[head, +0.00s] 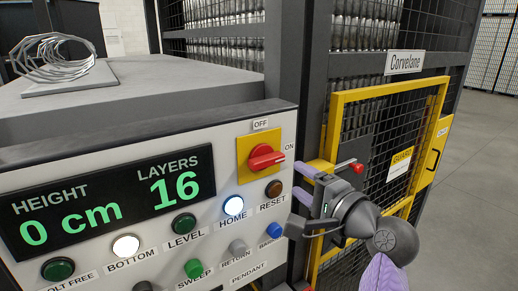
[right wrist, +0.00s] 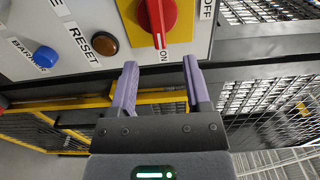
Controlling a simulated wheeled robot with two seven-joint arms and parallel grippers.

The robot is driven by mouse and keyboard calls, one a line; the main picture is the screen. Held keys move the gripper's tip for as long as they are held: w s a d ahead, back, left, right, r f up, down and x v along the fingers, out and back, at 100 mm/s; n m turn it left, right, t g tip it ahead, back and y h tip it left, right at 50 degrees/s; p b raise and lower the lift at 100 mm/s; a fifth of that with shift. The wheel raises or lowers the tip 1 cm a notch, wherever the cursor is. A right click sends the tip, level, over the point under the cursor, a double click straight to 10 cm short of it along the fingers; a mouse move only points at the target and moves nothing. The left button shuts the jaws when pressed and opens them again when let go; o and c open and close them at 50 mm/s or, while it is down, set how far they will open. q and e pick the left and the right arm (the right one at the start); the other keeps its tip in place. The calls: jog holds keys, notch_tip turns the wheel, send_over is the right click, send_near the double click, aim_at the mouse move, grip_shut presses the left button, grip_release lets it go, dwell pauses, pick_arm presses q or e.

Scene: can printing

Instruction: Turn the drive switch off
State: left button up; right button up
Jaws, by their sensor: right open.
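The drive switch is a red rotary knob (head: 266,157) on a yellow plate (head: 244,149), at the upper right of the white control panel. OFF is printed above it and ON to its right; the knob's handle points toward ON. In the right wrist view the red knob (right wrist: 160,18) is at the top, its end by the ON label. My right gripper (head: 302,196) is to the right of the panel's edge, fingers apart and empty. In the right wrist view its purple fingers (right wrist: 160,66) stand below the knob, apart from it. My left gripper is not in view.
The panel display (head: 115,199) reads 0 cm and 16 layers. Buttons, including the brown RESET button (head: 273,189) and blue BARRIER button (head: 274,230), sit below the switch. A yellow-framed mesh gate (head: 338,125) stands behind my right gripper. Open floor lies at the right.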

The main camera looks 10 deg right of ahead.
aim_at(271, 164)
jog(key=p+x, duration=0.1)
jog(key=x, duration=0.8)
jog(key=shift+a+f, duration=0.15)
jog(key=shift+f, duration=0.05)
jog(key=shift+w, duration=0.1)
grip_shut()
